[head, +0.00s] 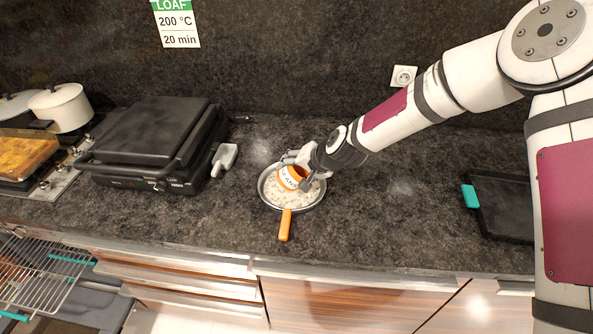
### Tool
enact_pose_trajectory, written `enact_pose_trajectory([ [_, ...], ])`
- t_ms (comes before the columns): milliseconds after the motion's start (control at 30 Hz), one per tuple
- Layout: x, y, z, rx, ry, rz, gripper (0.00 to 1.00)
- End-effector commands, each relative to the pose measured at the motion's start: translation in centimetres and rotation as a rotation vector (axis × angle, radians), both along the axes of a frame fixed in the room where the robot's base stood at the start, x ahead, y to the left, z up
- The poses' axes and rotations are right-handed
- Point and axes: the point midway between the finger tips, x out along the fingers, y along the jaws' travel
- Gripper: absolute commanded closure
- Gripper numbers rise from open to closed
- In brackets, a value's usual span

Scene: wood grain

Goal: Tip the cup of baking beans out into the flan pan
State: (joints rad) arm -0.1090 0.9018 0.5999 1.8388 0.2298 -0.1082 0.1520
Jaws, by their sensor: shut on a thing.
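The orange cup (291,178) with a white label, partly reading as beans, is in the head view near the middle of the counter. My gripper (305,172) is shut on the cup and holds it tilted above the pan. The flan pan (266,199) is a round metal pan with an orange handle pointing to the front. Pale baking beans (287,198) lie spread across its floor. The cup and gripper hide the far right part of the pan. I cannot tell whether beans are left inside the cup.
A black contact grill (150,140) stands left of the pan. White pots (62,107) stand on a hob at the far left. A dark tray with a teal handle (470,196) lies at the right. An open wire rack (38,265) juts out below left. Counter right of the pan is clear.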

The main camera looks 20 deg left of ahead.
Motion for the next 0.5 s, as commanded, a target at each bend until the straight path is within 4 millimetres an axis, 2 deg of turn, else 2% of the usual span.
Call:
enact_pose_trajectory([
  [500,-0.21,0.37,-0.03,-0.065,-0.008,0.006,0.77],
])
